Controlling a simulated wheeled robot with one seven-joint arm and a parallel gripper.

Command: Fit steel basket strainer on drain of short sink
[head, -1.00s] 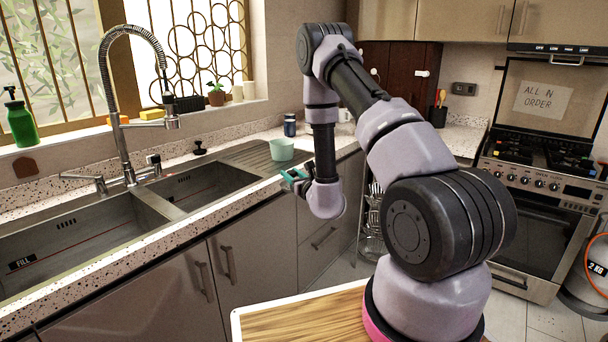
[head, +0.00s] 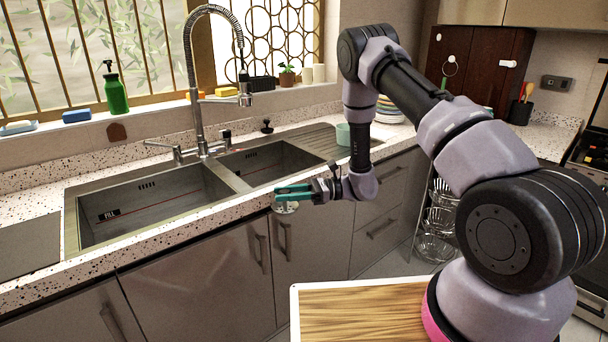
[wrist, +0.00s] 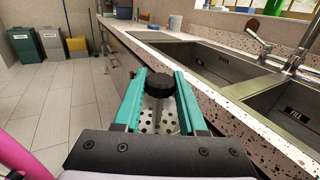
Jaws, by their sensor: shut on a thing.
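The steel basket strainer (wrist: 158,120) is a perforated metal cup with a black knob, between the teal fingers of my gripper (wrist: 160,88) in the wrist view. In the head view my gripper (head: 292,192) is shut on it and the strainer (head: 286,207) hangs just below the fingers, outside the counter's front edge. The sink unit has a larger left bowl (head: 150,205), marked FILL, and a smaller right bowl (head: 270,163), which looks like the short sink. Both are left of or behind my gripper. No drain shows; the bowl floors are largely hidden.
The tall spring faucet (head: 197,110) stands behind the divider between the bowls. A green cup (head: 343,134) stands on the ribbed drainboard (head: 318,137). A black-knobbed item (head: 267,126) is behind the right bowl. The speckled counter edge (head: 190,228) lies between my gripper and the bowls.

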